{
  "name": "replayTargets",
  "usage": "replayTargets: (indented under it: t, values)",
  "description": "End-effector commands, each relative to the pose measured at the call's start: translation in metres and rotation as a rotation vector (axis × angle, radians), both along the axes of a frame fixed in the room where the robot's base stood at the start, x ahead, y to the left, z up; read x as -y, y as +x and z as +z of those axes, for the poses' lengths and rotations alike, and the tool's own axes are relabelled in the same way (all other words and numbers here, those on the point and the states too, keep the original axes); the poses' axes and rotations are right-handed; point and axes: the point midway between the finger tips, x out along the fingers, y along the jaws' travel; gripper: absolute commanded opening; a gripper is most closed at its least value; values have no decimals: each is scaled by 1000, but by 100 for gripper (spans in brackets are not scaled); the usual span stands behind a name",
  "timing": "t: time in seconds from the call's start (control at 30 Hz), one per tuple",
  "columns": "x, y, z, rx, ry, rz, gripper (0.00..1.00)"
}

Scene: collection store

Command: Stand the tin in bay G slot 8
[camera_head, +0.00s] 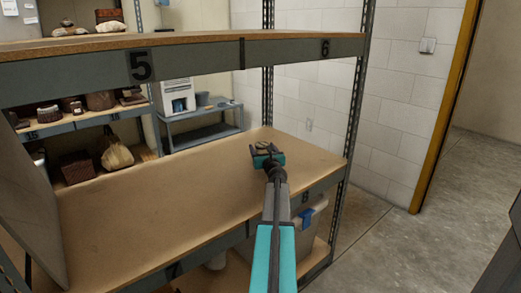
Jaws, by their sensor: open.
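My gripper (264,151) is at the end of my arm, over the right part of the middle shelf board (190,190), above the right-hand label. Its jaws are open. A small grey-tan shape (262,146) shows at the fingertips; it may be the tin, but it is too small and too covered by the gripper to tell. The right-hand label (305,198) on this shelf's front edge looks like an 8, and the left-hand label (172,270) looks like a 7. I cannot tell the exact height of the gripper above the board.
The upper shelf (190,52), labelled 5 and 6, runs above the board. A post (357,90) stands at the right end. A grey panel (35,195) closes the left. The rest of the board is bare. A grey bin (310,222) sits below.

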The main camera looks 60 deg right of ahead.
Motion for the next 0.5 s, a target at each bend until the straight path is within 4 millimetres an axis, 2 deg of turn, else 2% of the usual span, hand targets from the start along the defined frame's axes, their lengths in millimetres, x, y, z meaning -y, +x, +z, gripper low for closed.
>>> replayTargets:
  t: [0.5]
  values:
    - [-35, -34, 0, -1, -1, 1, 66]
